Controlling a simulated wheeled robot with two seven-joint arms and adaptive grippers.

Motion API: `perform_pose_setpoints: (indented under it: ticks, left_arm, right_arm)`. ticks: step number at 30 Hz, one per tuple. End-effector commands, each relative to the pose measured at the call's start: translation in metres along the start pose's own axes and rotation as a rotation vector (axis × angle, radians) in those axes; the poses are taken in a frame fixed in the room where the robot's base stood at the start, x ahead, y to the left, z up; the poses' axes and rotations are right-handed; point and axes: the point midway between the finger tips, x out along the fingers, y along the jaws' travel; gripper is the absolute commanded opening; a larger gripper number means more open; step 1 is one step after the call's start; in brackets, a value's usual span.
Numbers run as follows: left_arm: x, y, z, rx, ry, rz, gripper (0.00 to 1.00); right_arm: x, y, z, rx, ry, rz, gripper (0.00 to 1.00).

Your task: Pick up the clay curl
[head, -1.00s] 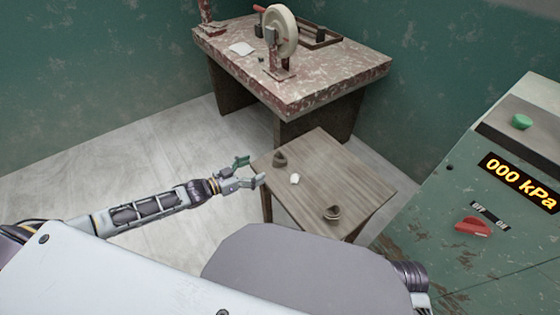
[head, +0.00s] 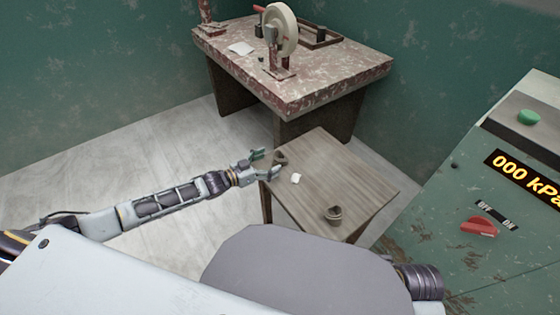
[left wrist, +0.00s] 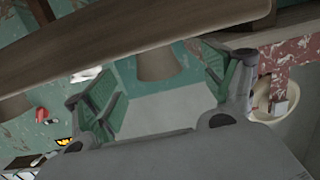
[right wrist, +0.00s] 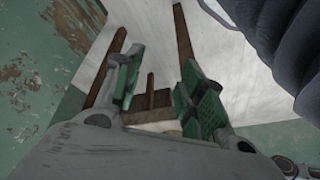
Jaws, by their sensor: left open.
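Two small brown-grey tapered pieces sit on a low wooden table (head: 340,180): one at its far left corner (head: 280,157), the other near its front edge (head: 333,214). A small off-white piece (head: 296,178) lies between them. I cannot tell for sure which is the clay curl. My left gripper (head: 271,165) is open and empty at the table's left corner, close beside the far tapered piece. In the left wrist view that piece (left wrist: 158,62) shows between the spread fingers, beyond them. My right gripper (right wrist: 163,57) is open and empty, away from the table.
A stained red-brown bench (head: 330,80) with a pale wheel (head: 281,30) stands behind the low table. A green machine cabinet (head: 500,230) with a pressure display is at the right. The table's right half is bare. Open floor (head: 150,150) lies to the left.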

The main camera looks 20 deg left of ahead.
Motion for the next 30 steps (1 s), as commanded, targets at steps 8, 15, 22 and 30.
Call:
perform_pose_setpoints:
  ticks: [8,15,22,30]
  left_arm:
    - [0.002,0.000,-0.001,0.001,0.000,0.000,0.84]
    - [0.004,0.000,-0.001,0.001,0.001,0.000,0.84]
    - [0.017,0.002,-0.002,0.002,0.001,0.000,0.84]
    - [0.039,0.004,-0.004,0.002,0.001,0.000,0.84]
  right_arm:
    - [0.001,-0.001,0.005,0.001,-0.010,-0.003,0.40]
    - [0.002,-0.002,0.004,0.003,-0.005,-0.005,0.40]
    - [0.012,-0.005,-0.004,0.011,0.033,-0.022,0.40]
    - [0.040,-0.008,0.004,0.016,0.061,-0.043,0.40]
